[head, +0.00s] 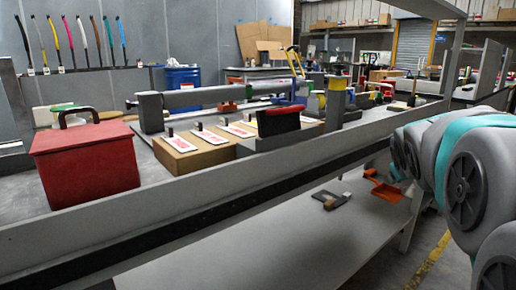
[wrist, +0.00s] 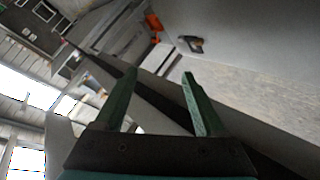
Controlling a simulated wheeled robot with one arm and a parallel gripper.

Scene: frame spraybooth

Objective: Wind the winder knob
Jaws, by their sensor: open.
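A winder-like frame with a long grey roller (head: 205,96) between two upright grey posts stands on the bench in the head view. A yellow part (head: 337,83) tops its right post; I cannot tell for sure whether this is the winder knob. My gripper (wrist: 158,75) shows in the wrist view with two green fingers spread apart and nothing between them. It points towards a pale surface and bench edges, and no knob is clear there. In the head view my arm is at the right, apart from the winder, and the gripper itself is hidden.
A red box with a dark handle (head: 86,160) stands on the bench at left. Cardboard boxes with red-and-white cards (head: 184,152) and a red-topped black block (head: 278,121) sit before the roller. A long grey rail (head: 240,195) edges the bench. An orange dustpan (head: 384,187) lies below.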

